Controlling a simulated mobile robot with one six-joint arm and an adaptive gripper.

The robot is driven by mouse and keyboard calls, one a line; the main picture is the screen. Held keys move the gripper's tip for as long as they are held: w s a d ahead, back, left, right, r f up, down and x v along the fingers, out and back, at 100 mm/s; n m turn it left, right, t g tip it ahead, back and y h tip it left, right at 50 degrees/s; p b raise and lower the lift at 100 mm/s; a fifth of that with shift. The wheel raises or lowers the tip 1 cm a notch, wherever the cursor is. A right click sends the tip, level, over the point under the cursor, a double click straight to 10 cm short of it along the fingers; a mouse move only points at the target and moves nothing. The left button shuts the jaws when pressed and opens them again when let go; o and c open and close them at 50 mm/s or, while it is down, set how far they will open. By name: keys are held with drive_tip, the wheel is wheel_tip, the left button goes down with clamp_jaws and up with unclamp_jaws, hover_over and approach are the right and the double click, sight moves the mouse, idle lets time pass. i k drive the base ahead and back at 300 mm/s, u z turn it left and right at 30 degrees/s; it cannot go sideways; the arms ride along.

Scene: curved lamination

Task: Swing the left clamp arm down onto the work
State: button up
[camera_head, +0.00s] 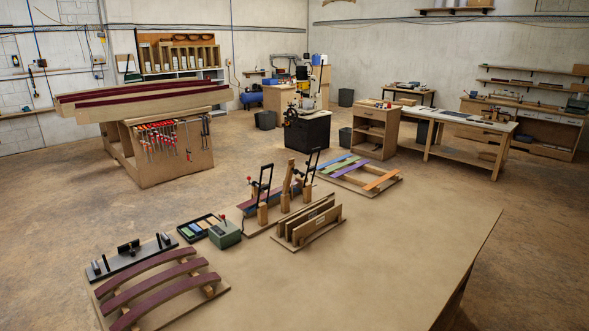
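A bending fixture (247,234) stands near the back of the bench in front of me. Its left clamp arm (258,190), a black frame, stands raised on a wooden post. A right clamp arm (315,156), also black, stands raised too. My gripper is not in view.
On the bench (400,235), upright boards in a rack (308,228) stand just in front of the fixture. A grey-green box (225,235) and a black tray (193,230) sit to its left. Colored slats (345,165) lie behind right. Curved red strips (150,285) lie front left. The bench's right side is clear.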

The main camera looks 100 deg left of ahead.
sight(312, 168)
drive_tip(key=u, duration=1.45)
drive_tip(key=i, duration=2.95)
